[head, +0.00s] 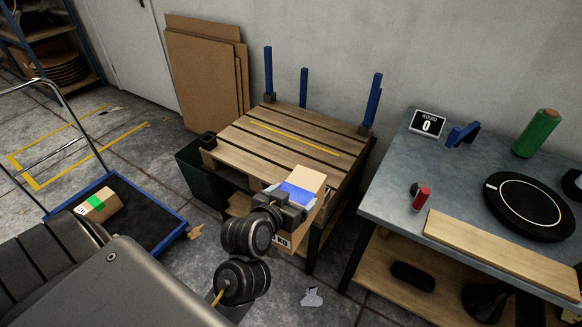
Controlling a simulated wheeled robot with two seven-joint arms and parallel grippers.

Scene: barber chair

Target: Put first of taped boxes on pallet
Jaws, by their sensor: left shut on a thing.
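A cardboard box with blue tape (311,180) is held at the near right edge of the wooden pallet (235,143). My left gripper (292,205) is shut on this box and hides part of its near side. The box overlaps the pallet's near edge in the picture; I cannot tell if it touches the boards. A second cardboard box with green tape (108,204) lies on a blue-edged cart (166,215) at the left. My right gripper is out of view.
Blue posts (268,72) rise at the pallet's far and right sides. A dark bin (190,170) stands at its left. A grey workbench (400,180) at the right holds a green roll (537,134) and a black round device (528,205). Most of the pallet top is clear.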

